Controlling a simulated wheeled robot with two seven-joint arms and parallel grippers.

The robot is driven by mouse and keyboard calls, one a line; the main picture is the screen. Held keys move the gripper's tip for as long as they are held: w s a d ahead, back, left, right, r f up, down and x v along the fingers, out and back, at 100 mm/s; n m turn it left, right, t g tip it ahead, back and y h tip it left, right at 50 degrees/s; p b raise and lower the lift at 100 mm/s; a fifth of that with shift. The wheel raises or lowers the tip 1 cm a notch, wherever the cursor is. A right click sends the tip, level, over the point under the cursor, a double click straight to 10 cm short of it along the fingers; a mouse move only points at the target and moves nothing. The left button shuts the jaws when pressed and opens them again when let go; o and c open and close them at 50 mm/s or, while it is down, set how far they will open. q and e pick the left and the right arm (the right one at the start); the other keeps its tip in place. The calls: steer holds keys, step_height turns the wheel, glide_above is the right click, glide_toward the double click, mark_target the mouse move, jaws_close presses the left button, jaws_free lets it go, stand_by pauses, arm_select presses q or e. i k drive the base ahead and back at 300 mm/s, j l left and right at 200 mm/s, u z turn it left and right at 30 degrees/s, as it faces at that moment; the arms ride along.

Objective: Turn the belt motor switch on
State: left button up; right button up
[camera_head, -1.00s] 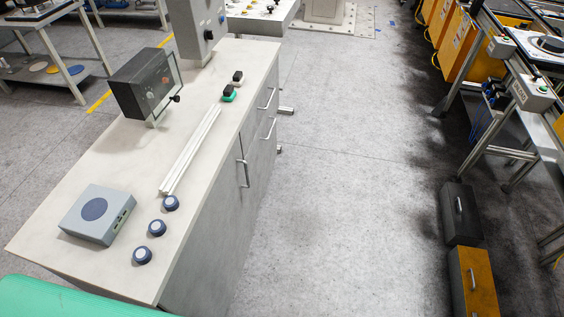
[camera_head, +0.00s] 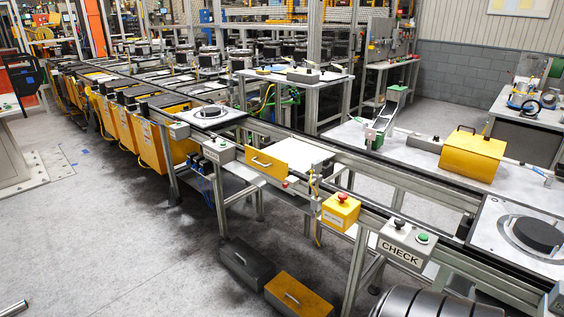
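Neither of my grippers is in view. I cannot tell which control is the belt motor switch. A yellow box with a red mushroom button (camera_head: 341,208) is mounted on the near side of the conveyor line. To its right, a grey box labelled CHECK (camera_head: 403,247) carries a black knob and a green button. A smaller grey control box (camera_head: 219,151) sits farther left along the line, its lettering too small to read. Switch positions are too small to tell.
The conveyor (camera_head: 345,160) runs from far left to near right. A dark case (camera_head: 247,262) and an orange case (camera_head: 299,294) lie on the floor before it. A black cylindrical thing (camera_head: 432,304) is at the bottom edge. Floor at left is clear.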

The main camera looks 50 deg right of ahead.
mark_target(342, 196)
steer(key=z, duration=2.1)
steer(key=i+j+z, duration=0.4)
steer(key=i+j, duration=0.15)
steer(key=j, duration=0.15)
steer(key=i+j+z, duration=0.15)
steer(key=j, duration=0.25)
steer(key=i, duration=0.05)
